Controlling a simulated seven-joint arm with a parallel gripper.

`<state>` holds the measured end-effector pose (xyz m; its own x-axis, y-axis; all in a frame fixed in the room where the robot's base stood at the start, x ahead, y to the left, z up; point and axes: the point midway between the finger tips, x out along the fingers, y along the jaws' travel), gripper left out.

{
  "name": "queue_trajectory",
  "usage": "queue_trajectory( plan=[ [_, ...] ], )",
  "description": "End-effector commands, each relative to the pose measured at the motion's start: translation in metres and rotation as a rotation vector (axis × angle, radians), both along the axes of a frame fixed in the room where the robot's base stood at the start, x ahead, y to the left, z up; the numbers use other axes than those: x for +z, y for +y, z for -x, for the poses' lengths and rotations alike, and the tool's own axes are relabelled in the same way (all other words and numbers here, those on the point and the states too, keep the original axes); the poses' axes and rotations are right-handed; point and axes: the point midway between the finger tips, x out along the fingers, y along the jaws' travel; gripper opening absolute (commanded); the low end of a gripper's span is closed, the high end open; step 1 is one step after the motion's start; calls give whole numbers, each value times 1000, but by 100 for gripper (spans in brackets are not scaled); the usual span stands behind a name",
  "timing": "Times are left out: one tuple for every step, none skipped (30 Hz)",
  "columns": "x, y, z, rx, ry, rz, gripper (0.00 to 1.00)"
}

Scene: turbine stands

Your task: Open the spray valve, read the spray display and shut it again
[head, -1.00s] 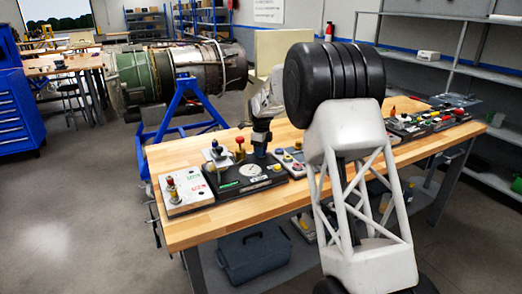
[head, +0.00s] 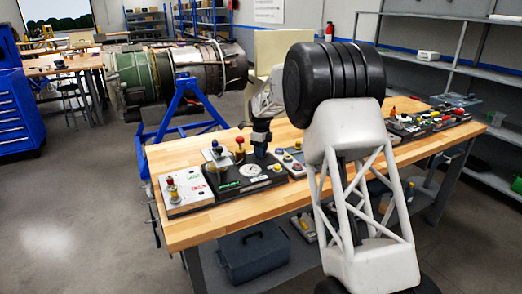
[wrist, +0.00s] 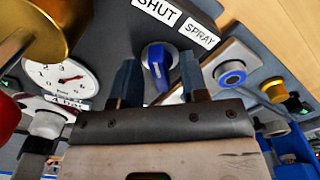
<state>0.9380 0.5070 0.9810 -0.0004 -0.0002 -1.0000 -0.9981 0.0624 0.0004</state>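The two fingers of my gripper (wrist: 159,72) are open, one on each side of the knob, with gaps showing. A round white gauge with a red needle (wrist: 62,76) lies left of the knob; its reading is too small to tell. In the head view my gripper (head: 260,150) points down at the dark panel (head: 228,187), hiding the knob. A small green display (head: 228,185) shows there, unreadable.
A gold cylinder (wrist: 52,28) and a red knob crowd the wrist view's left. A blue-ringed button (wrist: 231,74) and a yellow knob (wrist: 274,90) lie right.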

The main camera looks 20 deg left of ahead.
Motion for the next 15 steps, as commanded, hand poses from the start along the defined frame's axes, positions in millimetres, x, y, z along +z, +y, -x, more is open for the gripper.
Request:
queue_trajectory(
  plan=[
    [0, 0, 0, 0, 0, 0, 45],
    [0, 0, 0, 0, 0, 0, 45],
    [0, 0, 0, 0, 0, 0, 45],
    [0, 0, 0, 0, 0, 0, 45],
    [0, 0, 0, 0, 0, 0, 45],
    [0, 0, 0, 0, 0, 0, 45],
    [0, 0, 0, 0, 0, 0, 49],
    [0, 0, 0, 0, 0, 0, 53],
    [0, 0, 0, 0, 0, 0, 53],
    [0, 0, 0, 0, 0, 0, 53],
    [0, 0, 0, 0, 0, 0, 53],
    [0, 0, 0, 0, 0, 0, 53],
    [0, 0, 0, 0, 0, 0, 53],
    [0, 0, 0, 0, 0, 0, 53],
    [0, 0, 0, 0, 0, 0, 53]
  ],
)
